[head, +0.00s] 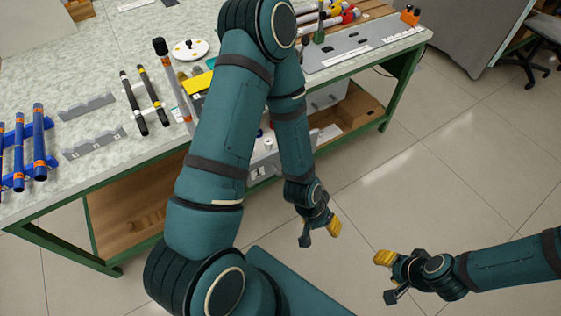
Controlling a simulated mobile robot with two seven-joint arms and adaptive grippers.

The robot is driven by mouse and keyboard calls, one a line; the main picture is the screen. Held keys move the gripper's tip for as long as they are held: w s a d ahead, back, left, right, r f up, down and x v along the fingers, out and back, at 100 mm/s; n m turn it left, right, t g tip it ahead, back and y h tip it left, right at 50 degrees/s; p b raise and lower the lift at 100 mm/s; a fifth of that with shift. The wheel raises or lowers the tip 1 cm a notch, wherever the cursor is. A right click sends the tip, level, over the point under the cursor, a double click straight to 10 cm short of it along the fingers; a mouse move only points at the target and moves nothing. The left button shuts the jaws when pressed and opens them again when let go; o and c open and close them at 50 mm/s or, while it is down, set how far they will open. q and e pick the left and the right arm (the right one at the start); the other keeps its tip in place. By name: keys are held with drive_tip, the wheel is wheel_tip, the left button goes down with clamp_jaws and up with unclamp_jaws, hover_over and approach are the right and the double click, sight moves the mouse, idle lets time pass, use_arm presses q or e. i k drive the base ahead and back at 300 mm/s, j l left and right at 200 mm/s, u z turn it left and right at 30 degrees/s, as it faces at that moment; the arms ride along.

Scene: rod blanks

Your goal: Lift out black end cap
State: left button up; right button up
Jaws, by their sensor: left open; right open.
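My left gripper (320,234) is open and empty, hanging over the floor in front of the table. My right gripper (387,278) is open and empty over the floor at the lower right. Both are well apart from the rods. My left arm hides part of the table.
The speckled table (90,90) has a green frame. Blue rods (39,150) lie on a blue rack at left, near grey notched holders (92,142). A white disc (190,50) and a grey plate (345,55) are further back. A wooden shelf (140,220) sits below.

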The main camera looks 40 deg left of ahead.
sight(159, 43)
drive_tip(key=u, duration=1.75)
